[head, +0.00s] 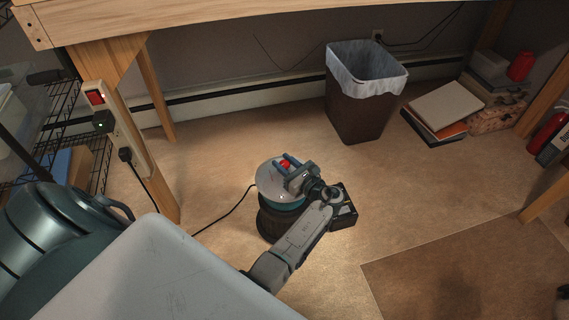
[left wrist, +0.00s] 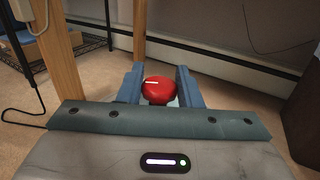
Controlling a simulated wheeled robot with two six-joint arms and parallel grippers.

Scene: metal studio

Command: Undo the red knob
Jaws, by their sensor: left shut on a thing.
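The red knob (left wrist: 158,90) sits between the two blue fingers of my left gripper (left wrist: 159,88) in the left wrist view. It is round, with a short white line on its top. My left gripper is shut on the knob. The knob's underside is hidden. My right gripper is not in view.
A brown bin (head: 362,110) with a white liner stands behind, by the wall. A wooden table (head: 230,22) spans the top. A power strip (head: 118,130) hangs on its left leg, and a black cable (head: 222,210) runs along the floor. Open floor lies to the right.

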